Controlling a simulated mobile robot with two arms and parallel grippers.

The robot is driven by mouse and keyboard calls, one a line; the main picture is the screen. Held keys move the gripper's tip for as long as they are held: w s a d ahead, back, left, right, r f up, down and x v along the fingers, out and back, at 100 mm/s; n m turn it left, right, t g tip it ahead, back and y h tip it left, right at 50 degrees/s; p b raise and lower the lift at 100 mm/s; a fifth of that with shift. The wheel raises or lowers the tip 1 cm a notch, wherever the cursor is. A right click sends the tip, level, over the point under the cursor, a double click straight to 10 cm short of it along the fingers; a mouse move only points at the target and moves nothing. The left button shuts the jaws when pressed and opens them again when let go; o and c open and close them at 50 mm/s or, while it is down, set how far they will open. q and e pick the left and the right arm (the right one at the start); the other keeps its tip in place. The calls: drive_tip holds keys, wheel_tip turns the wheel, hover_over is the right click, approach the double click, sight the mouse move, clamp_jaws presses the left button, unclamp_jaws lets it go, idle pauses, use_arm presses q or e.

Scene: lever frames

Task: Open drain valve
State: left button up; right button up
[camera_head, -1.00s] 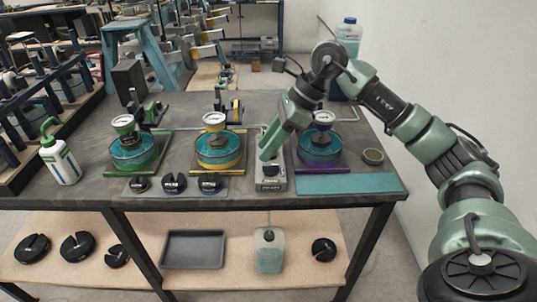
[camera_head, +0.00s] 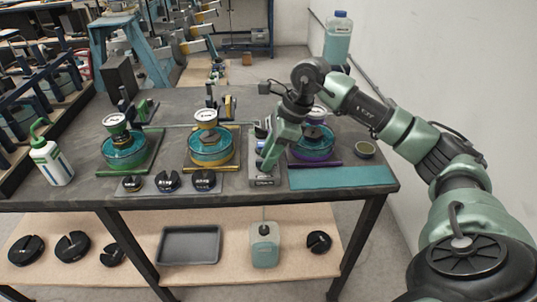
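My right gripper (camera_head: 263,168) reaches down over the front of a grey box-like unit (camera_head: 266,182) near the right side of the bench. Its fingers are small and partly hidden, so I cannot tell whether they are open or touching it. No drain valve can be clearly made out. Three round teal-filled vessels with gauges stand on the bench: one on a green base (camera_head: 124,152), one on a yellow base (camera_head: 210,148) and one on a purple base (camera_head: 314,146), partly behind my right arm. My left gripper is not in view.
A white and green squeeze bottle (camera_head: 52,162) stands at the bench's left. A grey tray (camera_head: 190,246) and a jug (camera_head: 265,247) are on the lower shelf. A wall bounds the right.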

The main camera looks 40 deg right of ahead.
drive_tip(key=shift+c, duration=0.3)
clamp_jaws()
drive_tip(key=shift+m, duration=0.4)
drive_tip(key=shift+s+a+f+m+t+h+b, duration=0.1)
drive_tip(key=shift+m+t+h+b, duration=0.25)
drive_tip(key=shift+m+b, duration=0.45)
drive_tip(key=m, duration=0.1)
drive_tip(key=m+h+b, duration=0.1)
drive_tip(key=m, duration=0.1)
drive_tip(key=m+t, duration=0.1)
drive_tip(key=shift+s+a+m, duration=0.1)
drive_tip(key=shift+a+m, duration=0.15)
drive_tip(key=shift+m, duration=0.15)
drive_tip(key=m, duration=0.1)
drive_tip(key=m+h+b, duration=0.1)
drive_tip(key=m, duration=0.1)
drive_tip(key=m+h, duration=0.1)
drive_tip(key=shift+a+t, duration=0.25)
drive_tip(key=shift+a+m+h+b, duration=0.1)
drive_tip(key=shift+m+h+b, duration=0.5)
drive_tip(key=shift+m, duration=1.2)
drive_tip(key=shift+r+m, duration=0.2)
drive_tip(key=shift+m, duration=0.1)
